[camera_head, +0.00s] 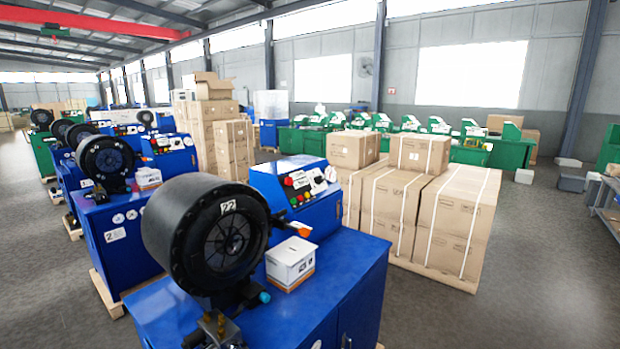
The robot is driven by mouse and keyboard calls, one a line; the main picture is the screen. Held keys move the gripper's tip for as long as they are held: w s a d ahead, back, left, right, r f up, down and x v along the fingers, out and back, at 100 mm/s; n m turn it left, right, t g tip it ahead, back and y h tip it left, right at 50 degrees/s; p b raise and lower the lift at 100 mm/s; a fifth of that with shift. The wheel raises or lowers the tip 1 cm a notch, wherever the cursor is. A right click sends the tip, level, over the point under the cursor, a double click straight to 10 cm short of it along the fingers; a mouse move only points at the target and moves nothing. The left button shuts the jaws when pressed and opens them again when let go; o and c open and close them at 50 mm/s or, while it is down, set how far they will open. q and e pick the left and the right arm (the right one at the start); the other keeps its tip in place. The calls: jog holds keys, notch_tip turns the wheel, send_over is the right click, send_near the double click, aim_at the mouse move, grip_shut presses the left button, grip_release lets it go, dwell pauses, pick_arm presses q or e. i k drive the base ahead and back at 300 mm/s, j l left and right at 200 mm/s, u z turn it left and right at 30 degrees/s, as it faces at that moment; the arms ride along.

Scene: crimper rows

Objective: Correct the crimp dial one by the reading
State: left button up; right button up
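A blue crimping machine stands closest, with a large black round crimp head (207,232) that carries a white label reading 22. Beside the head is a blue sloped control box (268,185) with red, green and yellow buttons (298,182). A round white-faced dial (330,173) sits at the right end of its panel, with another small round dial just left of it. The dial markings are too small to read. An orange-tipped part (299,229) sticks out right of the head. Neither of my grippers shows in the head view.
A small white and brown box (290,262) stands on the machine's blue cabinet (352,282). Strapped cartons (455,222) stand on a pallet close to the right. More blue crimpers (108,165) line the left, and green machines (465,150) the back.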

aim_at(319, 180)
jog(key=i+l+u, duration=0.1)
jog(key=l, duration=0.25)
jog(key=i+l+u, duration=0.25)
jog(key=i+l, duration=0.15)
jog(key=l, duration=0.35)
jog(key=i+l+u, duration=0.1)
jog(key=l, duration=0.3)
jog(key=i+l+u, duration=0.1)
jog(key=l, duration=0.3)
jog(key=i+l+u, duration=0.15)
jog(key=l, duration=0.25)
jog(key=i+l+u, duration=0.1)
jog(key=l, duration=0.35)
